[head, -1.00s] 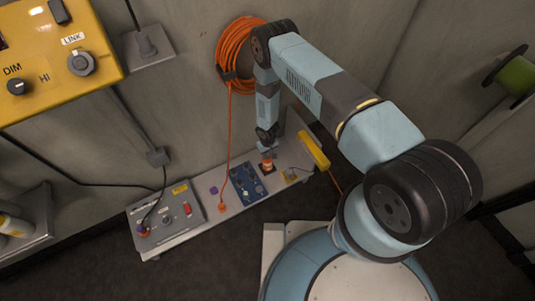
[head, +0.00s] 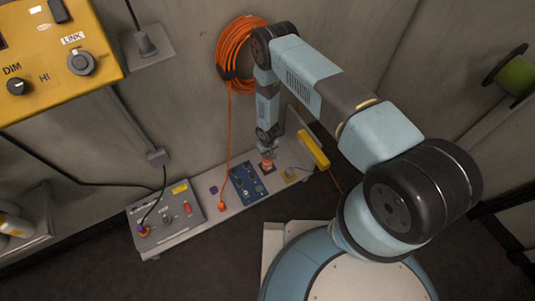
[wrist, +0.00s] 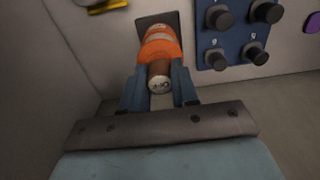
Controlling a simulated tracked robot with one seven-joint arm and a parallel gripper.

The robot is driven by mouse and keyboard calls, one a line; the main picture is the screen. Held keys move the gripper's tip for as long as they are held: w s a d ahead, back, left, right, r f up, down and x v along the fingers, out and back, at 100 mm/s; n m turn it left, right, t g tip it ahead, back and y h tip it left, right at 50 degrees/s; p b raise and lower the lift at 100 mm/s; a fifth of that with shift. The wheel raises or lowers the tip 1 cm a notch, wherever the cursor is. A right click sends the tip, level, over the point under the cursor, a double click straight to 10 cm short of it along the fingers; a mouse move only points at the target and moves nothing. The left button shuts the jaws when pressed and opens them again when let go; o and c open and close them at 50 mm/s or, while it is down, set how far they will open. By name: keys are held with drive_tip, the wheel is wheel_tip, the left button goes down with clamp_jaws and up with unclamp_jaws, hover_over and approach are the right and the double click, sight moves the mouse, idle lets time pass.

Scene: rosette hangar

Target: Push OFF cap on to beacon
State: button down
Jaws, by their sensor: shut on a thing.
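The beacon (wrist: 160,46) is an orange post with pale bands on a dark square base. It shows small under my wrist in the head view (head: 268,167). My gripper (wrist: 157,76) is shut on the cap, one blue-grey finger on each side. The cap is in line with the beacon and appears to meet its near end. The join is partly hidden, so I cannot tell how far on the cap is.
A blue panel with black knobs (wrist: 235,37) stands close to the right of the beacon in the wrist view. A yellow object (head: 313,149) lies to the right in the head view. A grey control box (head: 165,215) sits at the bench's left end, and an orange cable (head: 229,140) hangs down to the bench.

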drive_tip(key=shift+f, duration=0.1)
idle(0.6)
drive_tip(key=c, duration=0.8)
unclamp_jaws()
wheel_tip(320, 180, up, 14)
drive_tip(key=shift+f, duration=0.15)
